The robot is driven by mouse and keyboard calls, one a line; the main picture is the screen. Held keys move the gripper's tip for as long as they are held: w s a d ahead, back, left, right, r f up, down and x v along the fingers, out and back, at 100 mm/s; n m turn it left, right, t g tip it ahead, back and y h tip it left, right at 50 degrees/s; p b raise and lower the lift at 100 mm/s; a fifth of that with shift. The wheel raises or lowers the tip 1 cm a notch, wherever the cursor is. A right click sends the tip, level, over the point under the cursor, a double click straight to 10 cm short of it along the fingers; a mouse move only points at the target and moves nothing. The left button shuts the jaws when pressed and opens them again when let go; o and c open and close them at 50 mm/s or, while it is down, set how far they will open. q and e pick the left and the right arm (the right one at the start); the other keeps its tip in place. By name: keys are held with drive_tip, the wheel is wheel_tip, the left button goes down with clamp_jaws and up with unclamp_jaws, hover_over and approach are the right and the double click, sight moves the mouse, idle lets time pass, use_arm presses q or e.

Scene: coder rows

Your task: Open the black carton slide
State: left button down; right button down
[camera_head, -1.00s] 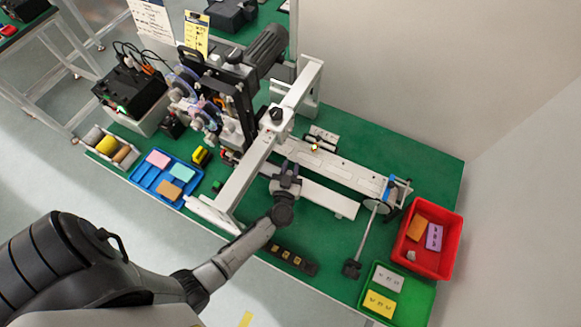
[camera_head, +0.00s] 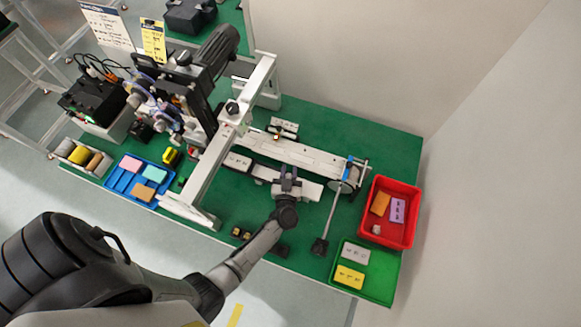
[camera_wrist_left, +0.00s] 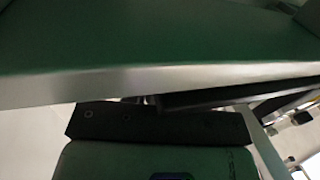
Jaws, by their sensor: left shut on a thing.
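The black carton slide (camera_head: 264,172) shows as a short dark piece on the white lower rail (camera_head: 309,190), in front of the long upper rail. My left gripper (camera_head: 287,174) is over the lower rail, just right of the visible dark part, and is shut on the slide. The fingers hide the grip itself. A white marked piece (camera_head: 238,161) lies left of the dark part, close to the white crossbeam. The left wrist view is close and dim, so the slide cannot be made out for sure there. My right gripper is not in view.
The white crossbeam (camera_head: 217,157) stands left of the gripper. A rod with a dark foot (camera_head: 319,246) lies to the right. A red bin (camera_head: 377,232) and green tray (camera_head: 375,291) are at the right end. A blue tray (camera_head: 118,183) is at the left.

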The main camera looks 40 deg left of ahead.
use_arm(q)
drive_tip(key=c, duration=1.1)
unclamp_jaws()
drive_tip(key=shift+o, duration=0.9)
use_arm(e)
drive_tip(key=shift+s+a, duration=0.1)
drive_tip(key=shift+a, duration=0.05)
